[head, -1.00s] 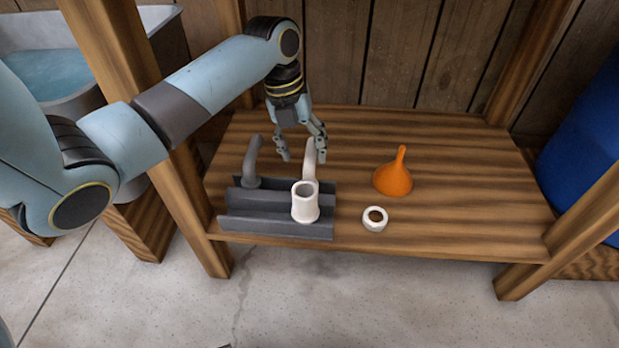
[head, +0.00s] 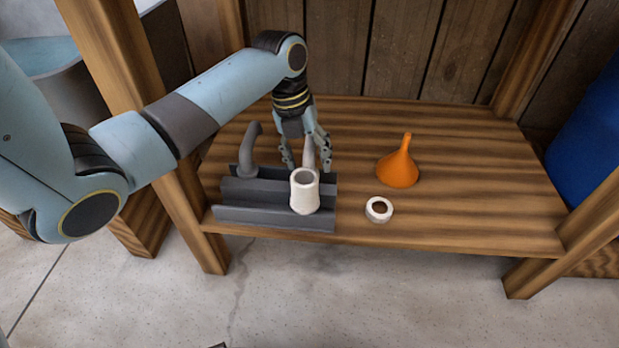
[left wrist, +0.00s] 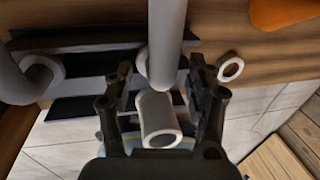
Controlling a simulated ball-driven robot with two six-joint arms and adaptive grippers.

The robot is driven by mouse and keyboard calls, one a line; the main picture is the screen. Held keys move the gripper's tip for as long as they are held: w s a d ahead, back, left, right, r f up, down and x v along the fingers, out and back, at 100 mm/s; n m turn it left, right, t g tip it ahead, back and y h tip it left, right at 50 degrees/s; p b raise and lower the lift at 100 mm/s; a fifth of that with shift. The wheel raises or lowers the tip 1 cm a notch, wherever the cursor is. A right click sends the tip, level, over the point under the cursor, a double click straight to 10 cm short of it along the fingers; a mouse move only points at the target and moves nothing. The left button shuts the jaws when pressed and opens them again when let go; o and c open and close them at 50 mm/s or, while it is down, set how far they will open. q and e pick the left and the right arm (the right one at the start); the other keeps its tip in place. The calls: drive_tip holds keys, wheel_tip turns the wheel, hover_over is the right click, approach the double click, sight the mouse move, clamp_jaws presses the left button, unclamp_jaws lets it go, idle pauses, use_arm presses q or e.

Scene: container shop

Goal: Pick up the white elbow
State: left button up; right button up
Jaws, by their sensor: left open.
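The white elbow (head: 304,193) stands in the right part of a dark grey rack (head: 262,215), with its wide socket facing the front and a thinner pipe end rising behind it. My left gripper (head: 307,165) points down at the elbow's rear pipe, open, with one finger on each side. In the left wrist view the white elbow (left wrist: 157,115) lies between the two open fingers (left wrist: 160,77), and its pipe runs up the picture. I cannot tell whether a finger touches it. My right gripper is not in view.
A grey elbow (head: 246,155) stands in the rack's left part, left of my gripper. A white ring (head: 379,209) and an orange funnel (head: 399,167) are on the wooden shelf (head: 470,190) to the right. Shelf posts stand at both sides. The shelf's right part is clear.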

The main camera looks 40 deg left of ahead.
use_arm(q)
drive_tip(key=shift+c, duration=0.4)
drive_tip(key=shift+f, duration=0.1)
clamp_jaws()
